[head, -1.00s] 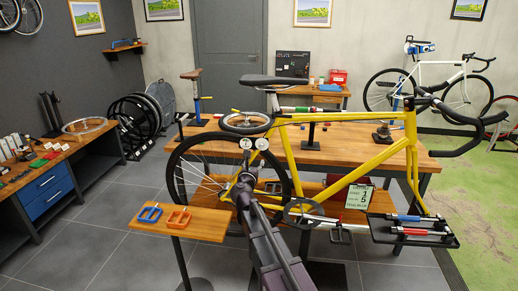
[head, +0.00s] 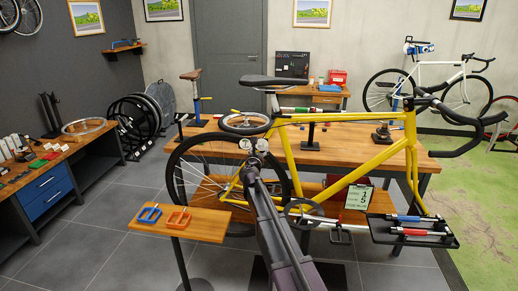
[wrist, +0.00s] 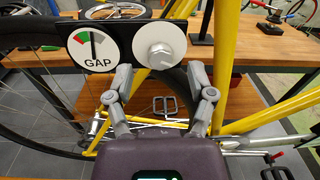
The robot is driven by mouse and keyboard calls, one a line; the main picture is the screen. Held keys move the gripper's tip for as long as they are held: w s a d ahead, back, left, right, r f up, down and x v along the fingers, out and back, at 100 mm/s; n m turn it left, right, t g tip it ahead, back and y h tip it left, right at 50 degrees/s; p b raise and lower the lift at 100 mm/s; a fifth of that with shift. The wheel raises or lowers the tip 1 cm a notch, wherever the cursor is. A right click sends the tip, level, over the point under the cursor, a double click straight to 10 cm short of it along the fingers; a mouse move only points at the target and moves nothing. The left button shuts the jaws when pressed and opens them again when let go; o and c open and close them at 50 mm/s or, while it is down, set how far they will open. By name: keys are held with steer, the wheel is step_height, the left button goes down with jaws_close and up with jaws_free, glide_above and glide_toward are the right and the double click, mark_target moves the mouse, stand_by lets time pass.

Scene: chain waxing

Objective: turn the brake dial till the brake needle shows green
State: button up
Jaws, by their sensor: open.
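The yellow bike (head: 345,180) stands behind the gauge, its frame tubes close to my fingers' right. A small wooden stand (head: 205,229) with blue and orange pedals is at left. The workbench (head: 350,150) lies behind, and a tool tray (head: 410,236) is at right.

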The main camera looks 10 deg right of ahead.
mark_target(261, 146)
steer(key=shift+x, duration=1.4)
jaws_close()
